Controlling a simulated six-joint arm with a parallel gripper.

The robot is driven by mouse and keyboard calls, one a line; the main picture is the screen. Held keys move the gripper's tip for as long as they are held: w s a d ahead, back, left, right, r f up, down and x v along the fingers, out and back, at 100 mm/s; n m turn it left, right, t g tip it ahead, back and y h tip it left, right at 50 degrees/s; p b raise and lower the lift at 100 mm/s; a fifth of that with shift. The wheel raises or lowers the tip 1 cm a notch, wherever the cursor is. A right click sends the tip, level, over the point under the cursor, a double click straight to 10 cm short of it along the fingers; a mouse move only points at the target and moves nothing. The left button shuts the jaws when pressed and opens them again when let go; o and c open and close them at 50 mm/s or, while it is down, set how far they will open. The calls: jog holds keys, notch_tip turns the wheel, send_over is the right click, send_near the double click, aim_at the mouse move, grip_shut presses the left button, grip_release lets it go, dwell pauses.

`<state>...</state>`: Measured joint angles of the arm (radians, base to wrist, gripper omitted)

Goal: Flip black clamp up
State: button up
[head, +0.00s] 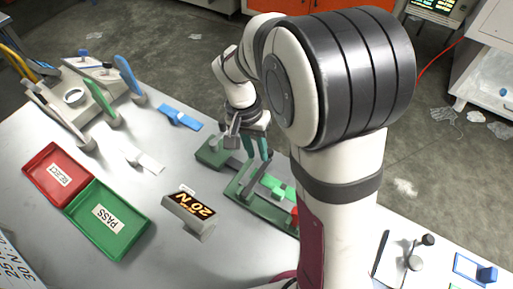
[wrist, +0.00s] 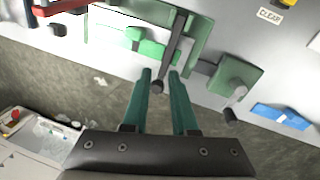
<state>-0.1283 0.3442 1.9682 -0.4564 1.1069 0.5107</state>
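The black clamp (wrist: 171,45) is a dark lever with a round knob at its end, on a green fixture (wrist: 193,42). In the wrist view the knob lies between the tips of my gripper (wrist: 160,73). The two teal fingers are apart, one on each side of the knob, and I see no clear contact. In the head view my gripper (head: 259,154) hangs over the far end of the fixture (head: 237,190), and the black clamp (head: 252,178) lies low across it. A bright green film piece (wrist: 145,45) lies on the fixture beside the clamp.
A second green block (wrist: 236,76) with a grey lever (wrist: 237,98) stands close by. A display reading 20 N (head: 190,205), a red REJECT tray (head: 50,159), a green PASS tray (head: 130,238) and a blue piece (head: 180,117) share the table.

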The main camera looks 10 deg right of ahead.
jog(key=o, duration=0.5)
